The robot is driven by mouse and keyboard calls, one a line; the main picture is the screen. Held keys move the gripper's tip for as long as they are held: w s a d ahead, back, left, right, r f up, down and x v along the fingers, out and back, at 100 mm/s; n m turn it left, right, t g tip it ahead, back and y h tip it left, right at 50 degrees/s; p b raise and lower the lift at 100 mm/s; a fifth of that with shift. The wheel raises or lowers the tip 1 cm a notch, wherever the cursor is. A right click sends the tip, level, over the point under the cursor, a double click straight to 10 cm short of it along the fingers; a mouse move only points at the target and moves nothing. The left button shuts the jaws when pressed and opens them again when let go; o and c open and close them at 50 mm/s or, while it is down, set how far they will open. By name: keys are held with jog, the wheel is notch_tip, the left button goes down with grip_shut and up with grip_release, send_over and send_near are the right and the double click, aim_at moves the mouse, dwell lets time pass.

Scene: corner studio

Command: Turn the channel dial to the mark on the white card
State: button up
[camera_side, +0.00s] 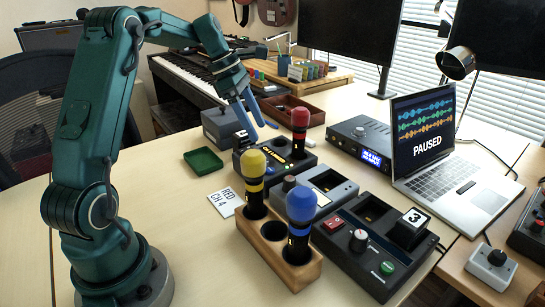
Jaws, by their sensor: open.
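The white card (226,203) lies flat on the table and reads "RED CH 4". A black device (385,262) at the front has a red switch, a black knob (358,240), a green button and a block marked "3" (415,219). Another dark knob (289,183) sits on a grey box behind the wooden holder. No legible label shows which knob is the channel dial.
A red-topped microphone (299,130) stands upright at a black device. Yellow-topped (251,172) and blue-topped (299,215) ones stand in a wooden holder (272,240). A green tray (203,161) lies left, a laptop (440,150) right. The table's front left is clear.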

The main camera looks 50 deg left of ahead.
jog(key=a+f, duration=0.1)
jog(key=s+a+f+n, duration=0.1)
jog(key=shift+f, duration=0.65)
jog(key=shift+x, duration=2.2)
grip_shut()
